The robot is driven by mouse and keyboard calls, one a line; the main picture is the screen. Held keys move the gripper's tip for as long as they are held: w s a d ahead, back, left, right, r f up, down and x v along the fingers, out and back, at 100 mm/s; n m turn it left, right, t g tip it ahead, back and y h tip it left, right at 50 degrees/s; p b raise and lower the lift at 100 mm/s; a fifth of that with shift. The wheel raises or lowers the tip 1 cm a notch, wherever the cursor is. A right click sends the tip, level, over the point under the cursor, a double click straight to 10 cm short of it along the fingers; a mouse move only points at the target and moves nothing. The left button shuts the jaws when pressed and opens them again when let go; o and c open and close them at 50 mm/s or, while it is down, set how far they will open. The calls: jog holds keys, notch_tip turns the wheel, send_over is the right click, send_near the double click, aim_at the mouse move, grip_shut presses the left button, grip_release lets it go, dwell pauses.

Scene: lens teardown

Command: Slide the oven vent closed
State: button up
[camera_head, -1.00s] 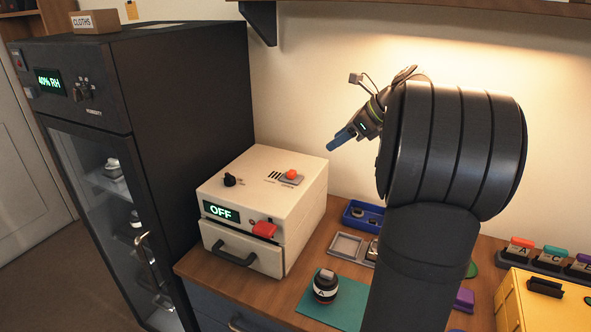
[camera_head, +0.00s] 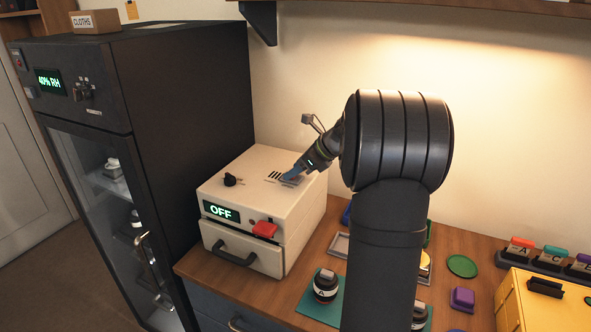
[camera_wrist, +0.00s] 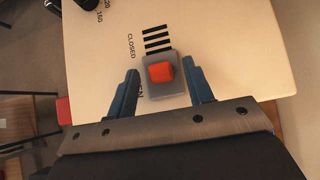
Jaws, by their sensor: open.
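The cream oven (camera_head: 262,188) stands on the wooden bench, its display reading OFF. On its top, the vent's grey slider plate with an orange knob (camera_wrist: 161,72) shows in the wrist view, beside uncovered black slots (camera_wrist: 157,40). The plate sits towards the partly hidden OPEN label, and the slots are next to the CLOSED label. My gripper (camera_wrist: 162,80) is open, its blue fingers on either side of the slider plate and knob, not visibly gripping. In the head view my gripper (camera_head: 290,176) is low over the oven top and hides the knob.
A black dial (camera_head: 230,180) sits on the oven top left of the slots, and a red lever (camera_head: 264,229) is on the front. A dark cabinet (camera_head: 185,110) stands close on the left. A lens (camera_head: 325,286) stands on a green mat (camera_head: 304,304) in front.

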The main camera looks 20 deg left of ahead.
jog(key=shift+a+f, duration=0.2)
jog(key=shift+a, duration=0.05)
grip_shut()
jog(key=shift+a, duration=2.7)
grip_release()
jog(key=v, duration=1.7)
jog(key=shift+r, duration=0.2)
